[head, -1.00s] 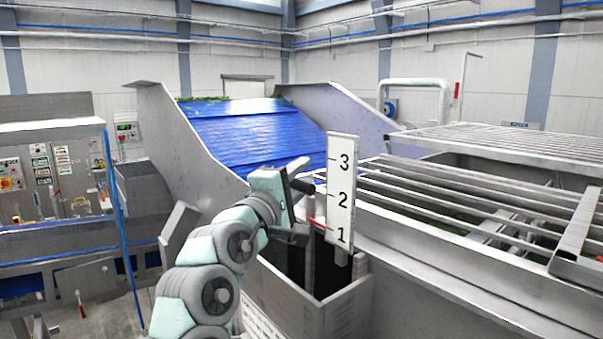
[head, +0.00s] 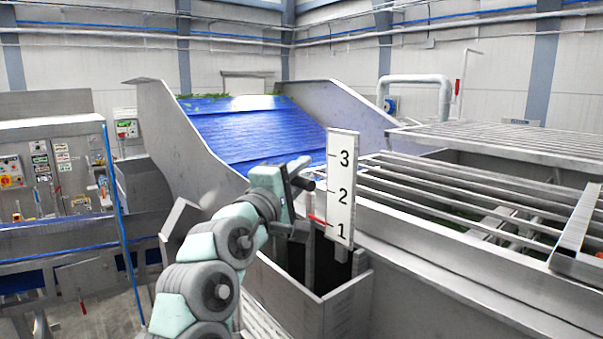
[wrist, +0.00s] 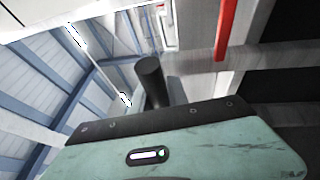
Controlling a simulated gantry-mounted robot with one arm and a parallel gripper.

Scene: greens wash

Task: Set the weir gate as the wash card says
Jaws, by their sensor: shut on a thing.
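The weir gate's white gauge plate (head: 341,188) stands upright, marked 3, 2 and 1 from top to bottom. A red pointer (head: 316,220) lies at its left edge, close to the mark for 1. The pointer also shows as a red bar in the wrist view (wrist: 225,30). My gripper (head: 294,190) is left of the plate, shut on the gate's dark handle (head: 304,184). A dark round bar, seemingly this handle, stands out beyond my gripper in the wrist view (wrist: 152,82). The gate panel is mostly hidden in the box below. I cannot make out a wash card.
An open-topped grey metal box (head: 322,300) is below my gripper. A blue ramp (head: 255,135) with greens at its top is behind. Metal bars (head: 450,195) cover the tank at right. A control panel (head: 45,180) with small labels stands at left.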

